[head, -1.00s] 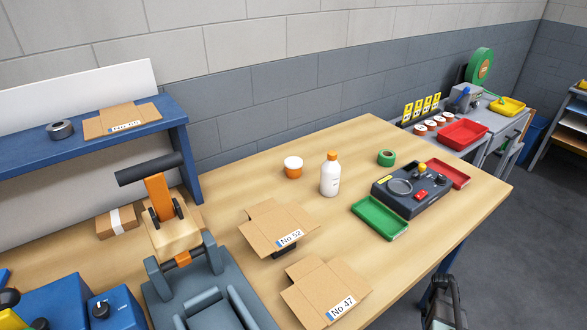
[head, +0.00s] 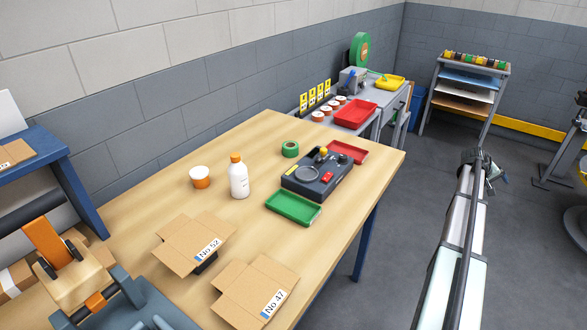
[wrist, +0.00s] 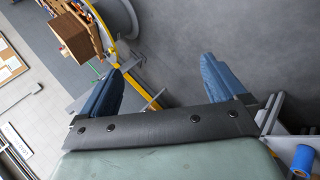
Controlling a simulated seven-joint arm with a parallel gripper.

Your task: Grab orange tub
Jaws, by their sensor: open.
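The orange tub (head: 201,182) is a small round pot, orange below with a white top. It stands upright on the wooden table, left of a white bottle with an orange cap (head: 239,178). My arm shows at the right of the head view, over the grey floor and well away from the tub. In the wrist view my gripper (wrist: 162,72) has its two blue fingers wide apart with nothing between them. The tub is not in the wrist view.
Flat cartons No 52 (head: 196,240) and No 47 (head: 250,285) lie nearer on the table (head: 150,210). Green tape (head: 290,149), a dark control box (head: 316,177) and a green tray (head: 293,208) stand to the right. A blue shelf (head: 75,190) is at left.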

